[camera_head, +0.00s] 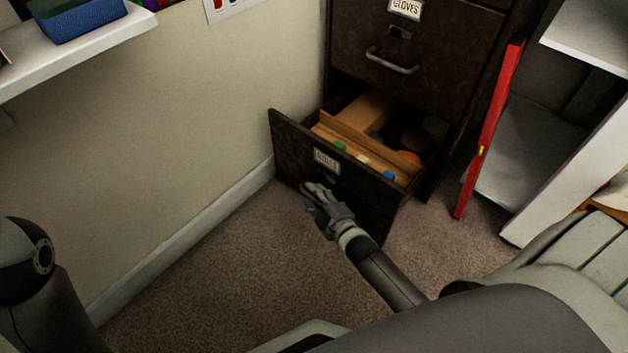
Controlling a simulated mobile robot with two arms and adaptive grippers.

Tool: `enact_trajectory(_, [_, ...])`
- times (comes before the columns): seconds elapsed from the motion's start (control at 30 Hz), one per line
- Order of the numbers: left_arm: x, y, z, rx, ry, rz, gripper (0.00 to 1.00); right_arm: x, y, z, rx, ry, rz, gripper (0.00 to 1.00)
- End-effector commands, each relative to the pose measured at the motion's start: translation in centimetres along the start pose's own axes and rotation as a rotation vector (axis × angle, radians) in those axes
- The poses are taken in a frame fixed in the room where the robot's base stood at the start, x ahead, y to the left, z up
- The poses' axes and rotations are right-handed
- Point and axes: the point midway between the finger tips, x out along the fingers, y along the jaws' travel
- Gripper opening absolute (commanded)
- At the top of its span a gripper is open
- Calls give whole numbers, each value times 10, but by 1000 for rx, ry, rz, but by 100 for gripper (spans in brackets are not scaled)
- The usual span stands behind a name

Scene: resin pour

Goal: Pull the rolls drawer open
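The rolls drawer (368,193) is the bottom drawer of the dark filing cabinet (430,45). It stands pulled out, with its inside in view. Its small label plate (326,160) is too small to read surely. Inside are tan folders (352,138) with coloured tabs, and round items (408,157) towards the right. My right gripper (312,193) is at the drawer's front, just below the label, where the handle would be. The handle is hidden by the gripper, and I cannot tell whether the fingers are closed on it. My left gripper is out of view.
The drawer above, labelled gloves (404,8), is shut and has a metal handle (391,62). A red panel (489,132) stands right of the cabinet, beside a white shelf unit (570,170). A wall with a baseboard (190,236) bounds the left. Carpet (240,290) before the drawer is clear.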

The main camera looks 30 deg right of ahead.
Motion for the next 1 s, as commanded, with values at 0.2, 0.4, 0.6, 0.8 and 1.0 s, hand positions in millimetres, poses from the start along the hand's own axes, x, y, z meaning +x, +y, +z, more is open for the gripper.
enact_trajectory(0.2, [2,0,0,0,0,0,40,-6,48,-26,-8,24,38,26])
enact_trajectory(0.4, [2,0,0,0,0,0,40,-12,67,-37,-9,20,35,19])
enact_trajectory(0.6, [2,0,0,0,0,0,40,-14,70,-41,-4,16,27,19])
enact_trajectory(0.8, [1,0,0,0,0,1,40,-15,68,-41,-3,14,23,19])
enact_trajectory(1.0, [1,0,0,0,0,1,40,-15,68,-41,-3,14,22,19])
